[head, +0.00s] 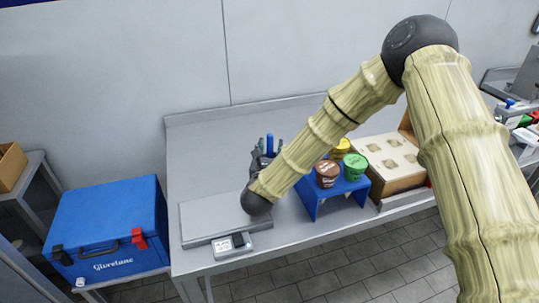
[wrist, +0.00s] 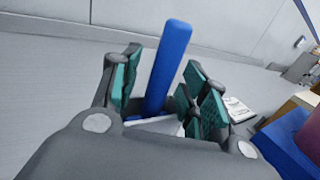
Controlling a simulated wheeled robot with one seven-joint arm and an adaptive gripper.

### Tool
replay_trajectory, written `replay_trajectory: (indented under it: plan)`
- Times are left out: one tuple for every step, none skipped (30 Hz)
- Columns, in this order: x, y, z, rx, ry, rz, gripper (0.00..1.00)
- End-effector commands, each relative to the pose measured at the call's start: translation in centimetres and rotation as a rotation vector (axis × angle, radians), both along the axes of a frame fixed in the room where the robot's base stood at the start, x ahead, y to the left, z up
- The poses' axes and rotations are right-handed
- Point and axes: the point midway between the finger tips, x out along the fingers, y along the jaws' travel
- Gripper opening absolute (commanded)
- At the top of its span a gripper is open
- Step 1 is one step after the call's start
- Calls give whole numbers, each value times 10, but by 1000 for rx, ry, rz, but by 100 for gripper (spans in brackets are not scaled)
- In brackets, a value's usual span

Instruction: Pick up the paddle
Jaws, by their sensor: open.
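The paddle shows as an upright blue handle (wrist: 170,60), leaning slightly right in the wrist view. In the head view the handle (head: 269,143) stands at the back of the counter, just beyond my wrist. My gripper (wrist: 163,88) is open, its green-padded fingers on either side of the handle, with visible gaps. A pale flat piece shows at the foot of the handle; I cannot tell if it belongs to the paddle. In the head view my gripper (head: 262,157) is partly hidden by my arm.
A flat scale (head: 205,222) lies on the counter below my wrist. To the right, a blue stand (head: 350,193) holds brown, yellow and green tubs, beside a cone box (head: 390,160). A blue cool box (head: 105,232) stands left. The counter's back left is clear.

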Motion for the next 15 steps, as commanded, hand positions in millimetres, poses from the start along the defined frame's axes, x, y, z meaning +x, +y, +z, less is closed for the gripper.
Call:
replay_trajectory:
  plan:
    - [0, 0, 0, 0, 0, 0, 44]
    - [0, 0, 0, 0, 0, 1, 44]
    - [0, 0, 0, 0, 0, 1, 44]
    - [0, 0, 0, 0, 0, 1, 44]
    - [0, 0, 0, 0, 0, 1, 44]
    - [0, 0, 0, 0, 0, 1, 43]
    - [0, 0, 0, 0, 0, 1, 37]
    - [0, 0, 0, 0, 0, 1, 32]
    - [0, 0, 0, 0, 0, 1, 24]
    - [0, 0, 0, 0, 0, 1, 19]
    - [0, 0, 0, 0, 0, 1, 14]
    - [0, 0, 0, 0, 0, 1, 6]
    - [0, 0, 0, 0, 0, 1, 1]
    - [0, 0, 0, 0, 0, 1, 0]
    - [0, 0, 0, 0, 0, 1, 0]
